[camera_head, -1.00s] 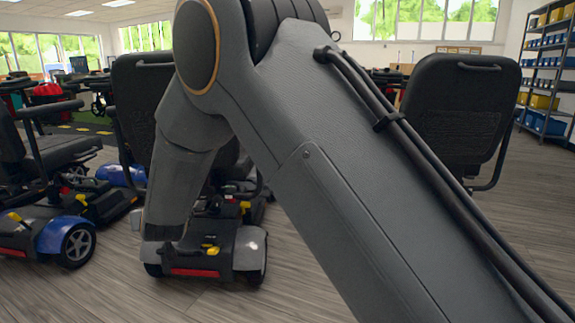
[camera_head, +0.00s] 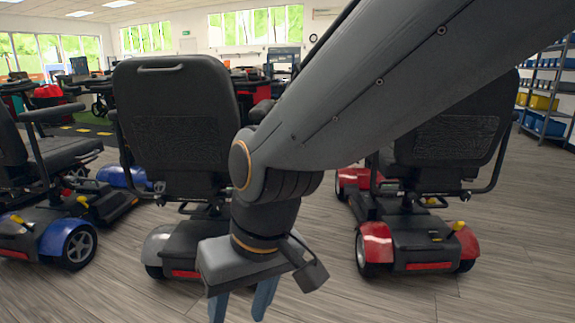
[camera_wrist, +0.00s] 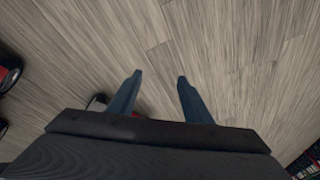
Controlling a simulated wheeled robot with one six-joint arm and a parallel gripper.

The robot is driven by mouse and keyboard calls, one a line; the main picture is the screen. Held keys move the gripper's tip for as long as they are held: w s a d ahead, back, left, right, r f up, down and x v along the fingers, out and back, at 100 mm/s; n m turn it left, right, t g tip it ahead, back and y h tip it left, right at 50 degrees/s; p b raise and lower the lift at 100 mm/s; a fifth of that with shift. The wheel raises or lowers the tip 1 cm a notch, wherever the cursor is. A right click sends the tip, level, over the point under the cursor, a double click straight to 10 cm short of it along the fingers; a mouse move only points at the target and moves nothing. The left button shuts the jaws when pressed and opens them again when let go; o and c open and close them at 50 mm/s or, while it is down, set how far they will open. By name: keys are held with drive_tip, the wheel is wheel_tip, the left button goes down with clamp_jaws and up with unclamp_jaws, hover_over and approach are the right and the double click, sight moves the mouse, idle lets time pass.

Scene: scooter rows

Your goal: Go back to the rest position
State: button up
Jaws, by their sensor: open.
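My gripper (camera_head: 240,308) hangs low in the middle of the head view, with its two blue fingers pointing down. It is in front of the rear of a grey scooter (camera_head: 185,248). In the wrist view my gripper (camera_wrist: 158,82) shows its two fingers apart, with bare wooden floor between and beyond them. Nothing is held. My arm crosses the head view from the upper right and hides part of the scene behind it.
A blue scooter (camera_head: 65,238) stands at the left and a red scooter (camera_head: 415,245) at the right, both seen from behind. Shelves with bins (camera_head: 545,100) stand at the far right. Floor (camera_head: 330,285) is free between the grey and red scooters.

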drive_tip(key=s+d+g+h, duration=0.1)
drive_tip(key=s+d, duration=0.5)
drive_tip(key=d+r+m+p, duration=0.2)
drive_tip(key=d+r+p, duration=0.4)
drive_tip(key=r+p, duration=0.3)
drive_tip(key=d+r+m+h+p, duration=0.1)
drive_tip(key=d+r+p, duration=0.6)
drive_tip(key=p, duration=0.9)
drive_tip(key=d+r+m+p, duration=0.3)
drive_tip(key=d+r+p, duration=0.4)
drive_tip(key=r+p, duration=0.5)
drive_tip(key=shift+w+d+r+m+h+p, duration=0.2)
drive_tip(key=shift+w+r+m+h+p, duration=0.15)
drive_tip(key=shift+p, duration=0.2)
